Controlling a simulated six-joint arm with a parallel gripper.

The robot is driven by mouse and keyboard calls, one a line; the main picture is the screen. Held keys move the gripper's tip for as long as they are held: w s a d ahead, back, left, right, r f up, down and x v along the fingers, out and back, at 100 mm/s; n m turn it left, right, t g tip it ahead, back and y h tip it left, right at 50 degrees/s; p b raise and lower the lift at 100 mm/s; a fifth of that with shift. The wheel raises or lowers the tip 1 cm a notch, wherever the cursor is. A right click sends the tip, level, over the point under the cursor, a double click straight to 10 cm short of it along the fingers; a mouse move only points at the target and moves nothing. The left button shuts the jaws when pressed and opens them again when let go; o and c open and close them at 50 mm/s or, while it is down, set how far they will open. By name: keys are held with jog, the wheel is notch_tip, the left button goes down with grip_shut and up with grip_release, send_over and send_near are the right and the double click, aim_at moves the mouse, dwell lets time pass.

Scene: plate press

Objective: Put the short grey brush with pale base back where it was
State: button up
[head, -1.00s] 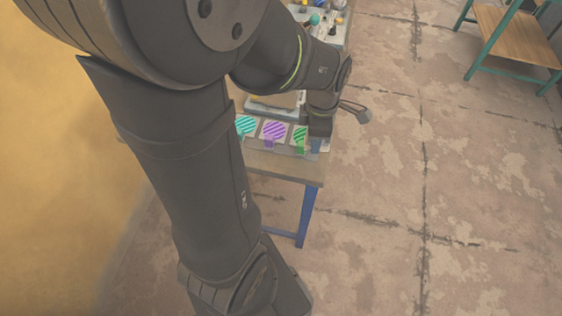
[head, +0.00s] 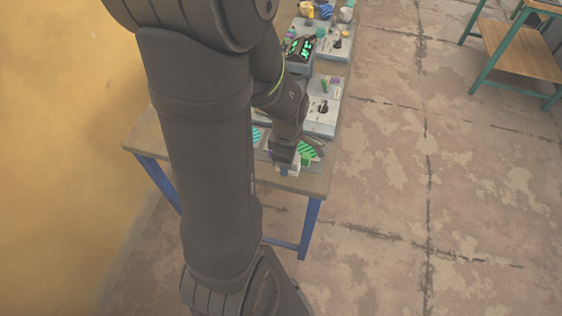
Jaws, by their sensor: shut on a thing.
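My gripper (head: 286,162) points down over the front part of the table, between a teal-striped pad (head: 257,135) and a green-striped pad (head: 312,148). It is shut. A small pale and grey-blue piece (head: 288,169) shows right under the fingers; I take it to be the short grey brush with pale base, though most of it is hidden by my gripper. I cannot tell whether it touches the table.
A green block (head: 306,159) stands close to the right of my gripper. Grey boxes with knobs (head: 325,117) and a dark unit with green lights (head: 300,47) stand farther back. The table's front edge (head: 305,187) is bare.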

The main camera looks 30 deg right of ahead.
jog(key=shift+w+a+f, duration=0.15)
jog(key=shift+w+f, duration=0.25)
jog(key=shift+w, duration=0.15)
jog(key=shift+f, duration=1.95)
jog(key=o, duration=1)
jog(key=shift+f, duration=0.15)
notch_tip(320, 180, up, 12)
jog(key=shift+r, duration=0.2)
jog(key=shift+f, duration=0.1)
notch_tip(320, 180, down, 12)
jog(key=shift+f, duration=0.1)
